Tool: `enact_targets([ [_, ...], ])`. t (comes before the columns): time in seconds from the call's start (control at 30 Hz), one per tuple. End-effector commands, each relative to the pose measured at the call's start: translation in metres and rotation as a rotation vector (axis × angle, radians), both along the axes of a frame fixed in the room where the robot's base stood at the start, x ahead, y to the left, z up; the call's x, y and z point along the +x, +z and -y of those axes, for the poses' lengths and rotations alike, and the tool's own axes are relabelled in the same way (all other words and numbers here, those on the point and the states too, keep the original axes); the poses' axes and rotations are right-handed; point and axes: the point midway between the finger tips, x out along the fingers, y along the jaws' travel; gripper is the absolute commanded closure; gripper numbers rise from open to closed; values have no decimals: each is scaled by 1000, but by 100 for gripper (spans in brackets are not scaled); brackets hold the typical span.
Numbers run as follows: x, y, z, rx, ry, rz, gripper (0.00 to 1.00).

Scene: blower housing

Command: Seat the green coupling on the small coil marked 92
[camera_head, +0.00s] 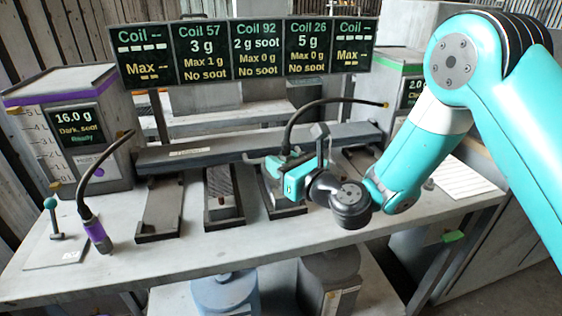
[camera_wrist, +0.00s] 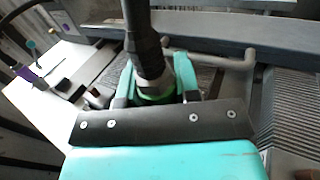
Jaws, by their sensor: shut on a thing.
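My gripper (camera_head: 290,168) is shut on the green coupling (camera_wrist: 155,88), which hangs at the end of a black hose (camera_wrist: 138,28). In the head view the gripper is over the third bay from the left, and the coupling is mostly hidden by it. The coil in that bay (camera_head: 272,188), roughly below the "Coil 92" display (camera_head: 257,47), is partly covered by my gripper and wrist. No number is readable on the coil. A bent pipe (camera_wrist: 238,62) shows just beyond the coupling in the wrist view. I cannot tell whether the coupling touches any coil.
A finned coil (camera_head: 222,190) lies in the bay to the left; the far-left bay (camera_head: 158,212) is empty. A purple coupling (camera_head: 98,236) stands on the bench near a lever (camera_head: 52,215). A long dark rail (camera_head: 220,150) runs behind the bays. Another finned block (camera_wrist: 290,110) shows at right.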

Motion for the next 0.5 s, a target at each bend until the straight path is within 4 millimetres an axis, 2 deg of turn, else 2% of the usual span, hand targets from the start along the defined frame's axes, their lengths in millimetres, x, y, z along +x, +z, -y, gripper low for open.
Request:
enact_targets([
  [0.5,0,-14,0,1,0,0,99],
])
